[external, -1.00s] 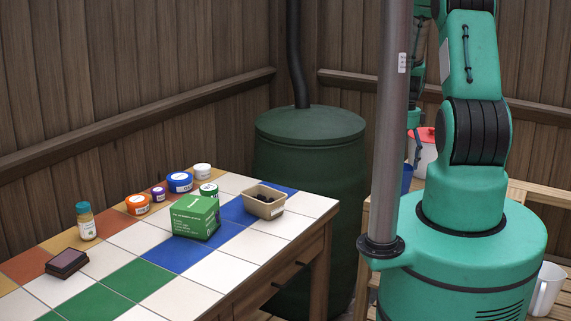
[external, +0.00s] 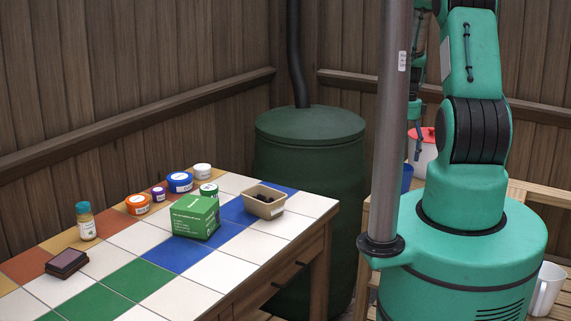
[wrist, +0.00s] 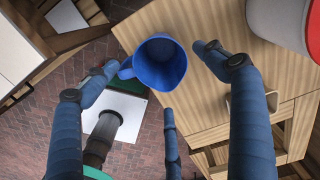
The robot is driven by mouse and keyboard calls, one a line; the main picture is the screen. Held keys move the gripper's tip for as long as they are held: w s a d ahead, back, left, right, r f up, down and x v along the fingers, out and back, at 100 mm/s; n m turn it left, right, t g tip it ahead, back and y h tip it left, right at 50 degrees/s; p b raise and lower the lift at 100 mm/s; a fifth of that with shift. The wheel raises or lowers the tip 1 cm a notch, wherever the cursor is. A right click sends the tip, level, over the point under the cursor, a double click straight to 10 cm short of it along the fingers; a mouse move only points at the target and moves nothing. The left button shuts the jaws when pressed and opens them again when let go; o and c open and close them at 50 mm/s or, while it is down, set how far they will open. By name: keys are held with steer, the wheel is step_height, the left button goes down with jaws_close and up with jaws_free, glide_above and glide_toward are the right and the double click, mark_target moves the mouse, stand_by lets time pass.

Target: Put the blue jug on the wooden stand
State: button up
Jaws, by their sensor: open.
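The blue jug (wrist: 160,64) stands on a light wooden surface (wrist: 205,20) in the wrist view, seen from above, with its mouth visible and its handle at the left. My gripper (wrist: 152,58) is open. Its left finger ends by the handle and its right finger ends just right of the jug; contact cannot be told. In the external view a small part of the jug (external: 407,178) shows beside the grey pole, and my gripper (external: 416,142) is partly hidden there. I cannot identify the wooden stand with certainty.
A white container with a red lid (external: 426,145) stands close behind the jug. A white mug (external: 546,290) is at the lower right. The tiled table (external: 215,270) at the left holds a green box (external: 195,217), a tan tray (external: 264,205) and several small jars.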

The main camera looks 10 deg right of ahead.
steer(key=s+a+r+n+t, duration=0.1)
steer(key=s+a+r+n, duration=0.3)
steer(key=r, duration=0.7)
steer(key=s+a+r+n+t, duration=0.1)
steer(key=s+a+r+n, duration=0.25)
steer(key=r, duration=0.75)
steer(key=s+a+r+n+t, duration=0.1)
steer(key=s+a+r+n, duration=0.3)
steer(key=r, duration=0.7)
steer(key=s+a+r+n+t, duration=0.1)
steer(key=s+a+r+n, duration=0.2)
steer(key=s, duration=0.6)
steer(key=s+a+r+n, duration=0.2)
steer(key=s+r+n, duration=0.3)
steer(key=s, duration=0.5)
steer(key=s+a+r+n+t, duration=0.1)
steer(key=s+a+r+n, duration=0.2)
steer(key=s, duration=0.6)
steer(key=shift+s+a+r+n+t, duration=0.2)
steer(key=shift+a+r+n+t, duration=0.1)
steer(key=shift+r+n, duration=0.45)
steer(key=shift+f, duration=0.25)
step_height(320, 180, down, 2)
steer(key=b, duration=0.2)
steer(key=shift+f+b, duration=0.25)
steer(key=shift+b, duration=0.15)
